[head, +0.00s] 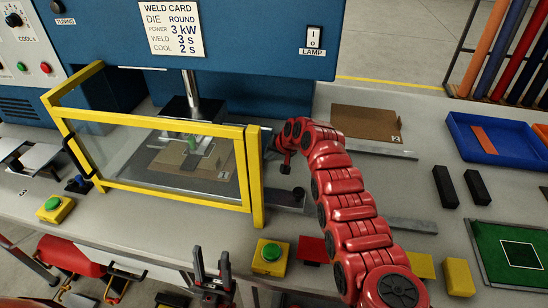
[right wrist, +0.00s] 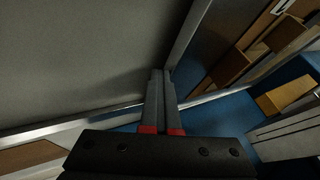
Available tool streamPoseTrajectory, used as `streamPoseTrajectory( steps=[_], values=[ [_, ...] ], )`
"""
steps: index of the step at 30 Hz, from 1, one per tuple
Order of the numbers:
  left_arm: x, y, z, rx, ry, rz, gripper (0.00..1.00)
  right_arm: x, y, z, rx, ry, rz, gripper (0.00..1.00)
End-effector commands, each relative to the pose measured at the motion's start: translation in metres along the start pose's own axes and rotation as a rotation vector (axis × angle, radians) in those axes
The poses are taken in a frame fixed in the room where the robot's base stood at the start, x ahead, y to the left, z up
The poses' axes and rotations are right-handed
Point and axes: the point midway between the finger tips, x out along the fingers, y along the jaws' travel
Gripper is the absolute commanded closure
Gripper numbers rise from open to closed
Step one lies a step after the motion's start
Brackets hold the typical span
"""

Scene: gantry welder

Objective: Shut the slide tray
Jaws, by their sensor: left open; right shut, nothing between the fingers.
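The slide tray (head: 287,198) is a grey metal plate with a dark knob (head: 298,191) near its right end. In the head view it lies under the press, mostly seen through the clear guard, with its right end sticking out past the yellow post. A tan piece (head: 178,164) lies on it under the press head. My right arm reaches to the right side of the guard, above and behind the knob; its gripper is largely hidden there. In the right wrist view the right gripper (right wrist: 160,76) is shut and empty. My left gripper (head: 212,270) is open and empty at the front edge.
The yellow-framed guard (head: 150,122) stands in front of the press. Metal rails (head: 400,223) run right from it. A cardboard tray (head: 366,123), a blue bin (head: 493,139) and black blocks (head: 476,187) lie to the right. Green buttons (head: 270,252) sit on the front edge.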

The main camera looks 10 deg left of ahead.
Motion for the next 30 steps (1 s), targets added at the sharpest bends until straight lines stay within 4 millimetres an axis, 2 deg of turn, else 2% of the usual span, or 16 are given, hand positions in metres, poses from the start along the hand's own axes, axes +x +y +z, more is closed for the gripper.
streamPoseTrajectory(
  steps=[1,14,24,30],
  values=[
    [0.000,0.000,0.000,0.000,0.000,0.000,0.50,0.001,-0.005,0.001,-0.003,-0.001,-0.007,1.00],
    [0.005,0.000,-0.001,0.000,0.000,0.000,0.50,-0.002,-0.009,0.000,-0.005,0.000,-0.011,1.00],
    [0.054,-0.003,-0.009,0.000,0.000,0.000,0.50,-0.039,-0.009,-0.003,-0.004,0.005,-0.010,1.00],
    [0.071,-0.004,-0.012,0.000,0.000,0.000,0.50,-0.068,-0.004,-0.003,-0.001,0.005,-0.007,1.00]
  ],
)
